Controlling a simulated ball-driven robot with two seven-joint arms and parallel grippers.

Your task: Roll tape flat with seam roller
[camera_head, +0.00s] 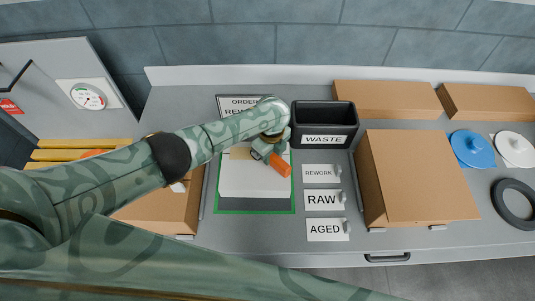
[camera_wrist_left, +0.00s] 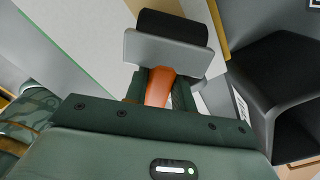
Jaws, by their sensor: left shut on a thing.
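My left gripper (camera_head: 266,151) is shut on the orange handle of the seam roller (camera_head: 281,165), above the upper part of a white sheet (camera_head: 255,183) on a green-edged mat (camera_head: 254,212). In the left wrist view the handle (camera_wrist_left: 159,87) sits between my left gripper's fingers (camera_wrist_left: 160,98). The roller's grey plate and black roll (camera_wrist_left: 172,27) point away from the gripper. A tan strip (camera_head: 239,153), perhaps the tape, shows beside the gripper on the sheet. I cannot tell whether the roll touches it. My right gripper is not in view.
A black waste bin (camera_head: 324,115) stands right of the mat. Rework, raw (camera_head: 321,200) and aged (camera_head: 327,230) signs stand below it. Cardboard boxes (camera_head: 415,180) fill the right side; blue (camera_head: 472,149) and white discs and a black ring (camera_head: 515,200) lie farther right. An order sign (camera_head: 240,102) stands behind the mat.

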